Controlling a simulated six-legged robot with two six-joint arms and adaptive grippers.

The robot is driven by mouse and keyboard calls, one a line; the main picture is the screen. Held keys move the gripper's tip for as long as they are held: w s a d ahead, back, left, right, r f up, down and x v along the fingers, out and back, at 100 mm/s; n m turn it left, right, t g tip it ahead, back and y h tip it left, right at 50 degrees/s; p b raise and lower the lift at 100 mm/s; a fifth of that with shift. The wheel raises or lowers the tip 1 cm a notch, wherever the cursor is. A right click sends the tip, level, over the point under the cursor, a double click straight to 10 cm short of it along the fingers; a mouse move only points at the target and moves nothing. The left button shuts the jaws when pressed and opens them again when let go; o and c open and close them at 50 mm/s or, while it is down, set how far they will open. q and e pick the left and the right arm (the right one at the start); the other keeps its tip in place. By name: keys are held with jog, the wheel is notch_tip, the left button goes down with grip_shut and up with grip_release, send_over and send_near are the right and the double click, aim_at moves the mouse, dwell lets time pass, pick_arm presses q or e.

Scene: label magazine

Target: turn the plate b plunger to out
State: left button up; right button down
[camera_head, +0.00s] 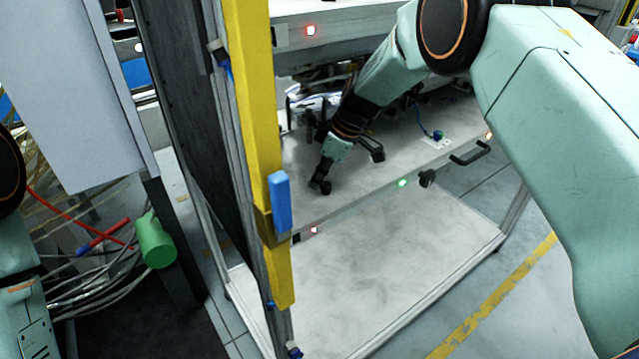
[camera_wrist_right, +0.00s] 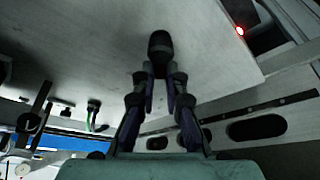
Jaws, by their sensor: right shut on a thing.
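A grey plate (camera_head: 405,140) lies like a drawer or shelf in the machine frame. My right gripper (camera_head: 321,182) reaches down to its left part and is shut on a small dark plunger knob (camera_head: 325,188). In the right wrist view, the two fingers (camera_wrist_right: 164,78) come together at the near end of the black knob (camera_wrist_right: 160,45), which stands against a pale surface. No lettering that names the plunger is readable. My left arm shows only at the left edge; its gripper is out of view.
A second black knob (camera_head: 427,178) and a black handle (camera_head: 470,153) are on the plate's front edge. A yellow post (camera_head: 255,110) with a blue block (camera_head: 279,202) stands left of my right gripper.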

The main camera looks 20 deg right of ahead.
aim_at(327, 183)
jog(key=shift+s+a+r+n+g+y+b, duration=0.15)
jog(key=shift+n+g+b, duration=0.2)
jog(key=shift+n, duration=0.55)
jog(key=shift+w+d+n+g+y+b, duration=0.15)
jog(key=shift+n+g+b, duration=0.2)
jog(key=shift+n, duration=0.55)
jog(key=shift+s+a, duration=0.1)
jog(key=shift+s, duration=0.05)
jog(key=c, duration=1.4)
grip_release()
jog(key=shift+s, duration=0.1)
jog(key=shift+r, duration=0.35)
jog(key=shift+s+d+r, duration=0.1)
jog(key=shift+d+r, duration=0.9)
jog(key=shift+r, duration=0.05)
jog(key=d, duration=0.3)
jog(key=s+d, duration=0.1)
jog(key=d, duration=0.3)
jog(key=s+d, duration=0.1)
jog(key=d, duration=0.3)
jog(key=shift+f, duration=0.1)
